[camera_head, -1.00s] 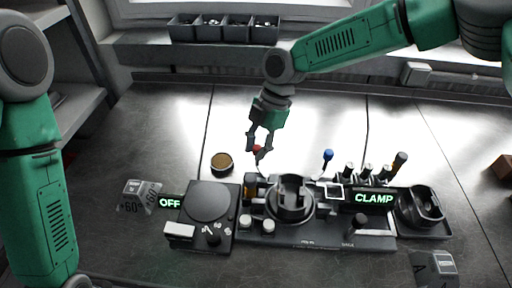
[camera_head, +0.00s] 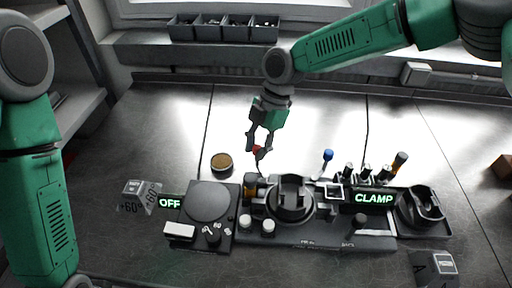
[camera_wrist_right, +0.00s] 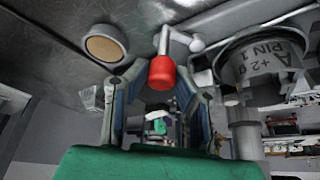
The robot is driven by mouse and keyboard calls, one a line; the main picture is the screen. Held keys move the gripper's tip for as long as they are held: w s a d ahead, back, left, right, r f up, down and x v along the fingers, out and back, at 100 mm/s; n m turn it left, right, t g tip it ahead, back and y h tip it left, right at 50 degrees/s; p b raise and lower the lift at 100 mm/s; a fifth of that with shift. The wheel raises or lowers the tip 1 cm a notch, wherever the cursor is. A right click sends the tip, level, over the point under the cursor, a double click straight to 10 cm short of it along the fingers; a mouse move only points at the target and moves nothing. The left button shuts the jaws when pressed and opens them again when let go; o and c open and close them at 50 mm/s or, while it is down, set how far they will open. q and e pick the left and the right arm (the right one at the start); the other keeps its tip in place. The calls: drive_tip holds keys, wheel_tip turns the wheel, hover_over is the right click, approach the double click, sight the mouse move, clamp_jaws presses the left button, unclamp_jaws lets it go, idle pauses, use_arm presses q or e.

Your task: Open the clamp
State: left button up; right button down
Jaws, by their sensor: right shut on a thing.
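A red knob (camera_head: 257,149) on a lever sits at the fingertips of my right gripper (camera_head: 259,148), behind the dark fixture. In the right wrist view the red knob (camera_wrist_right: 162,73) lies between the two fingers of my right gripper (camera_wrist_right: 160,88), which is shut on it. A pale metal lever rod (camera_wrist_right: 164,42) runs from the knob. The dark fixture with a round upright holder (camera_head: 290,208) stands in front of the gripper. A lit sign reading CLAMP (camera_head: 373,198) is on its right side. My left arm shows at the left, but its gripper is out of frame.
A dial unit (camera_head: 209,202) with an OFF sign stands left of the fixture. A round brown-topped pot (camera_head: 221,162) sits behind it. A blue-topped tool (camera_head: 327,155) and several upright pins stand right of the gripper. Grey bins (camera_head: 223,30) are at the back.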

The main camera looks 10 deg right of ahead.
drive_tip(key=shift+w+r, duration=0.3)
drive_tip(key=c, duration=1.4)
unclamp_jaws()
drive_tip(key=shift+c, duration=0.2)
drive_tip(key=shift+o, duration=0.4)
drive_tip(key=shift+f, duration=0.15)
drive_tip(key=shift+s, duration=0.1)
drive_tip(key=v, duration=1.2)
drive_tip(key=shift+a+f, duration=0.1)
